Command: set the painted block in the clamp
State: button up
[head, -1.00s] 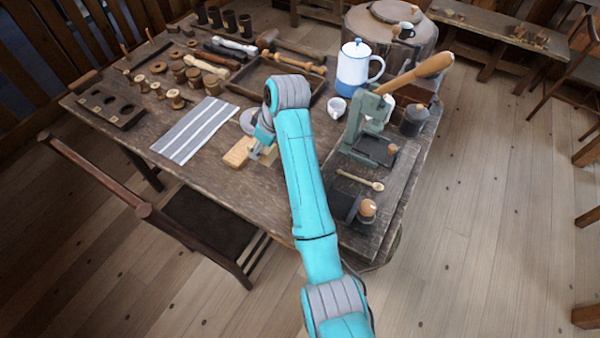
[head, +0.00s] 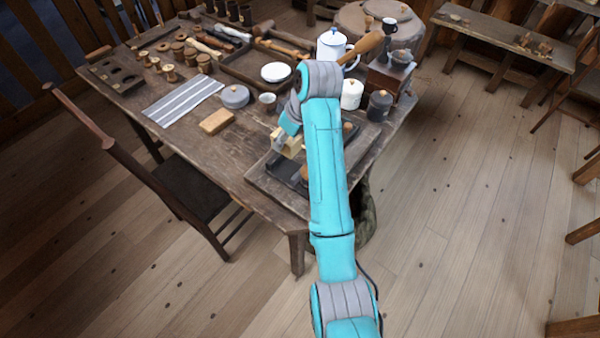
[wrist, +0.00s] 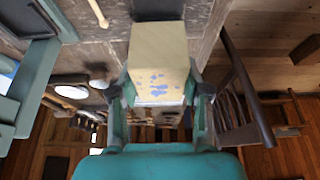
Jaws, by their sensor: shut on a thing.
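The painted block (wrist: 158,55) is pale yellow with blue spots on the side towards the wrist camera. My gripper (wrist: 160,92) is shut on it, one finger on each side. In the head view the block (head: 286,150) shows small below my gripper (head: 289,138), over the near right part of the table. No part is plainly a clamp. A grey-green frame (wrist: 28,85) at the left of the wrist view may belong to it. In the head view a lever's wooden handle (head: 364,48) shows, but its grey-green stand is mostly hidden behind my arm.
A tan block (head: 217,121), a grey lidded pot (head: 235,96) and a small cup (head: 267,98) stand left of my gripper. A striped cloth (head: 183,103) lies farther left. A white jar (head: 352,94) and a dark jar (head: 379,104) stand right of my arm.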

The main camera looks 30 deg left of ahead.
aim_at(296, 148)
notch_tip(296, 148, down, 5)
jog(key=shift+d+r, duration=0.1)
jog(key=shift+r, duration=0.05)
jog(key=shift+f, duration=2.45)
jog(key=o, duration=1.2)
jog(key=shift+f, duration=0.1)
jog(key=v, duration=1.2)
